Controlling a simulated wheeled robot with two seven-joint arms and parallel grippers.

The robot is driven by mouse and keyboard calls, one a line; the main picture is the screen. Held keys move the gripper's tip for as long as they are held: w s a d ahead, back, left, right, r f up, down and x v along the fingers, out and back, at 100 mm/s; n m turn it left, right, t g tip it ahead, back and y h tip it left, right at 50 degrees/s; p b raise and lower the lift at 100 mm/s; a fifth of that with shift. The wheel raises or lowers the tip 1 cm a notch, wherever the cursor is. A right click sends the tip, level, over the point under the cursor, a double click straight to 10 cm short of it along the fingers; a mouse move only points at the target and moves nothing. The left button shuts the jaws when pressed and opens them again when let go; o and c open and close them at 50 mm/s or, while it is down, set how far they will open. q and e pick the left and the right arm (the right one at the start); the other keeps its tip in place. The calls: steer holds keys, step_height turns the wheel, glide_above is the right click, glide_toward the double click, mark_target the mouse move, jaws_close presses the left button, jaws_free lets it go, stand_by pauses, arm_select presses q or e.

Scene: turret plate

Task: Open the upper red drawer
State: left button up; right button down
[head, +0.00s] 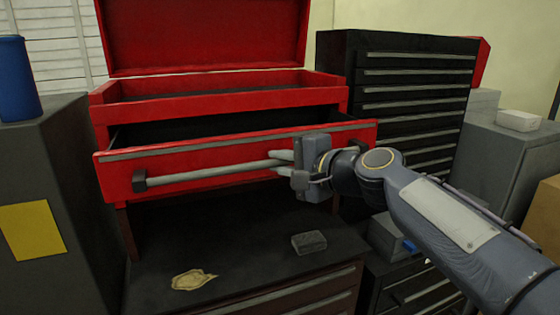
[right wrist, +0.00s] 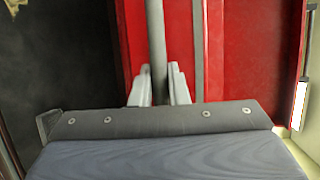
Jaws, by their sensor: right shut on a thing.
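The upper red drawer (head: 240,165) of the red tool chest is pulled partly out, and its dark inside shows behind the front panel. A grey bar handle (head: 205,173) runs across its front between dark end mounts. My right gripper (head: 280,163) is shut on this handle, right of its middle. In the right wrist view the two pale fingers (right wrist: 160,88) stand on either side of the bar (right wrist: 156,40), with the red drawer front (right wrist: 182,60) behind. My left gripper is not in view.
The chest's red lid (head: 205,35) stands open above. Below the drawer, a dark worktop (head: 235,260) holds a crumpled tan cloth (head: 193,280) and a small grey block (head: 308,242). A black multi-drawer cabinet (head: 415,100) stands at right, a grey cabinet (head: 60,170) at left.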

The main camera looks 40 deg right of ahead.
steer(key=shift+f, duration=0.1)
steer(key=c, duration=1.4)
jaws_free()
steer(key=v, duration=0.8)
steer(key=shift+b, duration=0.3)
steer(key=shift+w, duration=0.15)
steer(key=s+a+f+n+g, duration=0.3)
steer(key=s+a+f+n, duration=0.1)
steer(key=f, duration=0.5)
steer(key=s+a+f+n+g, duration=0.3)
steer(key=s+a+f+n, duration=0.1)
steer(key=f, duration=0.6)
steer(key=s+a+f+n+g+y+p, duration=0.1)
steer(key=s+a+f+n+g, duration=0.3)
steer(key=f, duration=0.5)
steer(key=a+n, duration=0.2)
steer(key=n, duration=0.1)
steer(key=shift+s+f, duration=0.2)
steer(key=shift+s, duration=0.2)
